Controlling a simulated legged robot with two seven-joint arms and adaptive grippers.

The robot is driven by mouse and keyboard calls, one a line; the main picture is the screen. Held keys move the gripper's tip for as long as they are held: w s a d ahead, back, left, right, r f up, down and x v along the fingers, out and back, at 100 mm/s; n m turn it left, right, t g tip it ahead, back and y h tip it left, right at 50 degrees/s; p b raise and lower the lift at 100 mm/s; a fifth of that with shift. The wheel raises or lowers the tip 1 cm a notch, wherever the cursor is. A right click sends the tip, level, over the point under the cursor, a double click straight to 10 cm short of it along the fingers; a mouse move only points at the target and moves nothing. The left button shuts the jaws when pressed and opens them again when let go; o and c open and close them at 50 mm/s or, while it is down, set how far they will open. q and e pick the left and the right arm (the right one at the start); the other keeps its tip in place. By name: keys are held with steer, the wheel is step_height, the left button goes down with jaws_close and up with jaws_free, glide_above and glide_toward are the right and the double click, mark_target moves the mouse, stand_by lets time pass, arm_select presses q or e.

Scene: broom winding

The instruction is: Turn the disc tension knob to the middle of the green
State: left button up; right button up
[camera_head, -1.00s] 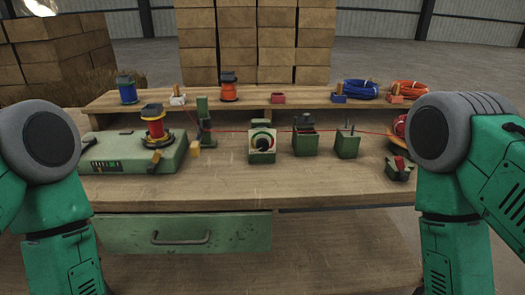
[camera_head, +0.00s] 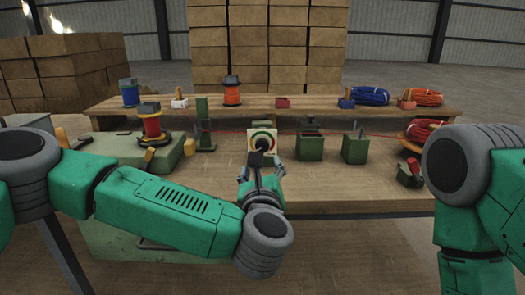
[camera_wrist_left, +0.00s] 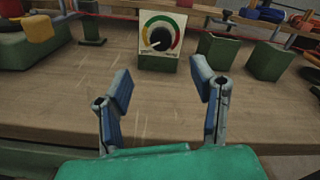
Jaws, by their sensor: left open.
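The disc tension knob (camera_wrist_left: 160,39) is a round black knob on the pale face of a small green box (camera_wrist_left: 157,63). A coloured arc with green, yellow and red parts curves over it. A small pale mark seems to show at the knob's lower left, but is too small to read surely. In the head view the knob (camera_head: 262,143) shows just beyond my left gripper (camera_head: 262,170), partly covered by its wrist. In the left wrist view my left gripper (camera_wrist_left: 162,84) is open and empty, its fingers apart short of the box, not touching it. My right gripper is out of view.
Green boxes (camera_head: 310,147) stand right of the dial box, with a red wire (camera_head: 225,132) running behind. A shelf (camera_head: 200,107) with spools and coils spans the back. Bare tabletop (camera_wrist_left: 60,98) lies before the dial.

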mark_target(262, 147)
arm_select(q)
steer(key=w+b, duration=0.2)
steer(key=w, duration=1)
steer(key=c, duration=1.2)
